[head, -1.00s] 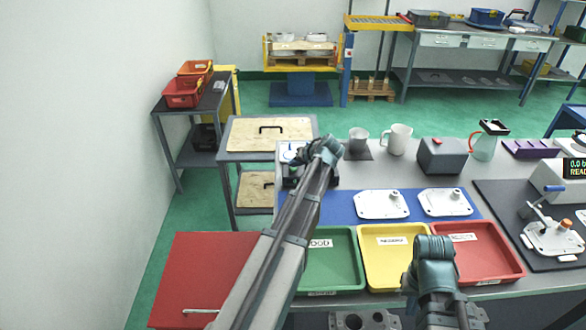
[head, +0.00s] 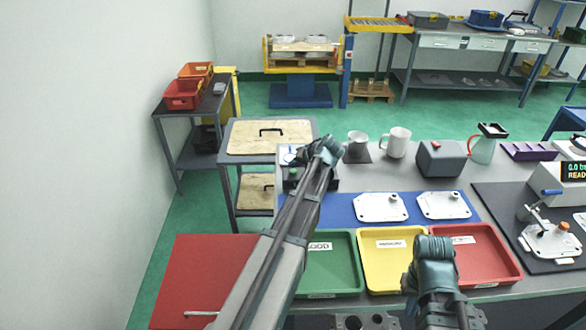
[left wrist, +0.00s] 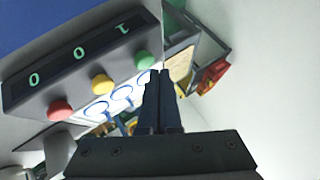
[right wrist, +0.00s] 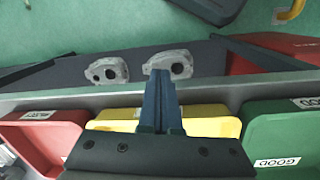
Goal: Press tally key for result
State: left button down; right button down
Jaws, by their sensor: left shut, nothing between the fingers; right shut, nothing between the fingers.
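The tally box (left wrist: 80,70) fills the upper left of the left wrist view. It has a red key (left wrist: 60,109), a yellow key (left wrist: 102,84) and a green key (left wrist: 144,61). Its dark display shows two 0s, by the red and yellow keys, and a 1 by the green key. My left gripper (left wrist: 158,76) is shut and empty, its tips close beside the green key; I cannot tell whether they touch. In the head view my left gripper (head: 327,150) partly hides the box. My right gripper (head: 435,245) is shut and empty near the bench's front; it also shows in the right wrist view (right wrist: 160,75).
Green (head: 335,285), yellow (head: 375,280) and red (head: 500,275) trays line the bench front. Two castings (head: 381,206) (head: 443,204) lie on a blue mat (head: 340,207). Mugs (head: 396,143) and a grey box (head: 441,158) stand behind. A fixture (head: 550,240) stands at right.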

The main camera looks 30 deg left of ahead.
aim_at(295, 172)
pick_arm(q)
jog(key=shift+r, duration=0.2)
notch_tip(295, 172, up, 5)
jog(key=p, duration=0.5)
jog(key=shift+f, duration=0.1)
dwell(0.8)
jog(key=s+d+f+m+g+h, duration=0.1)
jog(key=s+d+f+m+h, duration=0.1)
jog(key=s+d, duration=0.7)
jog(key=s+d+f+m+g+h, duration=0.1)
jog(key=s+d+f+m+h, duration=0.1)
jog(key=s+d, duration=0.6)
jog(key=s+d+f+m+g+h, duration=0.1)
jog(key=s+d, duration=0.8)
jog(key=d, duration=1)
jog(key=shift+s+f+m+g+h, duration=0.2)
jog(key=shift+f+m+h, duration=0.3)
jog(key=shift+m, duration=0.3)
jog(key=shift+s+f+m+g+h, duration=0.2)
jog(key=shift+f+m+h, duration=0.1)
jog(key=shift+m+h, duration=0.4)
jog(key=shift+w, duration=0.1)
